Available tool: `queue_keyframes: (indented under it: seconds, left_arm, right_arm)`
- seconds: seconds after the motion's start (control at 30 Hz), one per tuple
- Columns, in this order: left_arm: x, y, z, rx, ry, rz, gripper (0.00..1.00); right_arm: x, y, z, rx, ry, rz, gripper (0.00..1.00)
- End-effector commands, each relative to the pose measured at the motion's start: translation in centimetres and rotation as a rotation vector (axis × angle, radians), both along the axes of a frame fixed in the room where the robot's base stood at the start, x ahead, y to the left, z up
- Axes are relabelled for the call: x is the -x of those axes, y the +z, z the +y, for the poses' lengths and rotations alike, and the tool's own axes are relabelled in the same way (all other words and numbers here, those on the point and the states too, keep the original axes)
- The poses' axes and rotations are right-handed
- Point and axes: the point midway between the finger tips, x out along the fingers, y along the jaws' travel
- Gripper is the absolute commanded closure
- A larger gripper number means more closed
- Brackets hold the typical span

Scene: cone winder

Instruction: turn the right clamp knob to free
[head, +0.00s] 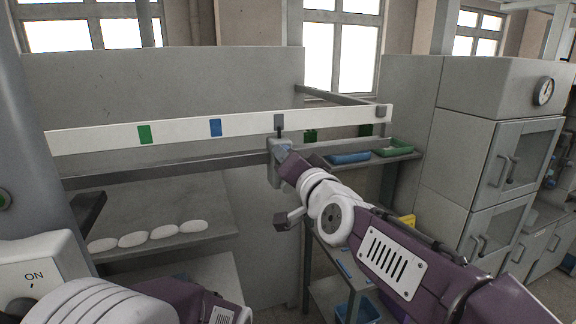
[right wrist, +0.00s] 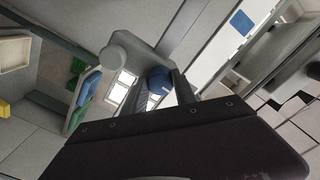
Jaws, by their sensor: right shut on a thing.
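The right clamp (head: 274,166) is a grey block on the rail below the white bar, near the middle of the head view. In the right wrist view the grey clamp body (right wrist: 146,58) is close ahead.
Several white oval pieces (head: 133,239) lie on a lower left shelf. Blue (head: 349,158) and green (head: 393,148) trays sit right of the clamp.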

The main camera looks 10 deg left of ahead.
Motion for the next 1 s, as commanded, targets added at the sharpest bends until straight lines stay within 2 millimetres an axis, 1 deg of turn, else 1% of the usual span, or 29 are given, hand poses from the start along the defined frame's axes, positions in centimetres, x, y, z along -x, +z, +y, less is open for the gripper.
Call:
queue_keyframes:
  seconds: [0.1, 0.53, 0.8, 1.0]
  left_arm:
    - [0.0, -0.5, 0.0, 0.0, 0.0, 0.0, 0.45]
    - [0.0, -1.1, 0.0, 0.0, 0.0, 0.0, 0.45]
    - [0.0, -1.3, 0.0, 0.0, 0.0, 0.0, 0.45]
    - [0.0, -1.4, 0.0, 0.0, 0.0, 0.0, 0.45]
  right_arm:
    - [0.0, -0.2, 0.0, -0.091, 0.0, 0.062, 1.0]
    - [0.0, 0.0, 0.1, -0.387, 0.0, 0.263, 1.0]
    - [0.0, 0.0, 0.1, -0.496, 0.0, 0.337, 1.0]
    - [0.0, 0.0, 0.1, -0.536, 0.0, 0.364, 1.0]
